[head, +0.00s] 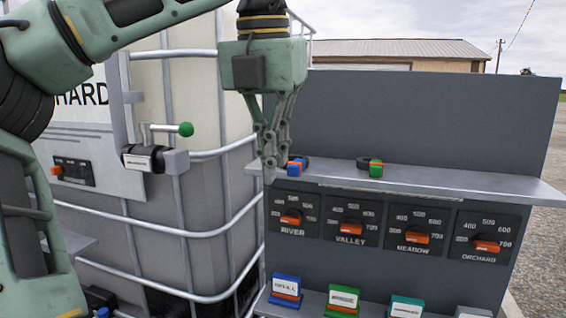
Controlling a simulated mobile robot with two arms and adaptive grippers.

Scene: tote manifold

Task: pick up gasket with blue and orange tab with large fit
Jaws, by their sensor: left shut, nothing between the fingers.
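A dark ring gasket with a blue and orange tab (295,166) lies on the grey upper shelf (440,182), near its left end. A second dark gasket with a green and orange tab (375,168) lies farther right on the same shelf. My left gripper (269,172) points down at the shelf's left end, just left of the blue-tabbed gasket. Its fingers are shut and empty, and they overlap the gasket's left side in the picture. I cannot tell whether they touch it. Fit size markings are not readable on the gaskets. My right gripper is not in view.
Below the shelf are several dials, labelled River (291,217), Valley (348,213), Meadow (414,237) and Orchard (487,245). Colored labelled blocks, including a blue one (286,287), stand on a lower ledge. A caged tank (210,200) with a green-knobbed valve (185,130) stands left.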

